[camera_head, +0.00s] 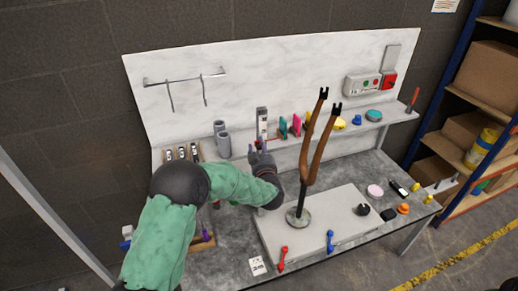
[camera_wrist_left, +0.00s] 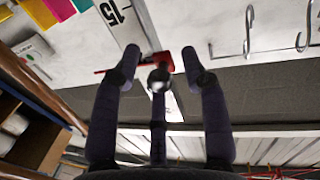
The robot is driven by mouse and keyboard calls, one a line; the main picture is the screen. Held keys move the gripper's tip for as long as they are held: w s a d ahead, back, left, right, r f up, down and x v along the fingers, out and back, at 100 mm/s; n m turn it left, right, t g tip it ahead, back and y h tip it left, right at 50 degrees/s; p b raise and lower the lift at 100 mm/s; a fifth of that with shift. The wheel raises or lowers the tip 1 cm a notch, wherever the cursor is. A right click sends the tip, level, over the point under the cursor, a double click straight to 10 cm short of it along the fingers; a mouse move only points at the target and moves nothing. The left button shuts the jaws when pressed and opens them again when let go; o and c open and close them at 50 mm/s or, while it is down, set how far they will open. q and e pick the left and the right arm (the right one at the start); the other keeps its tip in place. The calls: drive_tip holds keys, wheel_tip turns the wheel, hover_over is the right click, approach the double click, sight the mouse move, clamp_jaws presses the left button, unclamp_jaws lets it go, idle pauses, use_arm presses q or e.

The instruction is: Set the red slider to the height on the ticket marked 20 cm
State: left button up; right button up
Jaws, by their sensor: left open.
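The red slider (camera_wrist_left: 163,61) sits on a pale upright scale (camera_wrist_left: 122,22) marked 15 in the left wrist view. A thin red pointer sticks out to its left, and a round dark knob (camera_wrist_left: 159,80) faces me. My left gripper (camera_wrist_left: 160,56) is open, with one finger on each side of the knob; I cannot tell whether either touches it. In the head view the left gripper (camera_head: 264,152) is at the foot of the scale (camera_head: 262,120), and the slider is mostly hidden. A white ticket (camera_head: 258,266) lies at the bench front; its print is too small to read surely. My right gripper is not in view.
A brown fork (camera_head: 318,145) stands on a post on the raised pale block (camera_head: 335,220), right of my left arm. Hooks (camera_head: 187,88) hang on the back panel.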

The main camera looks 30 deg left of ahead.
use_arm(q)
drive_tip(key=shift+c, duration=0.3)
clamp_jaws()
drive_tip(key=shift+f+b, duration=0.35)
drive_tip(key=shift+b, duration=0.05)
drive_tip(key=shift+o, duration=0.3)
unclamp_jaws()
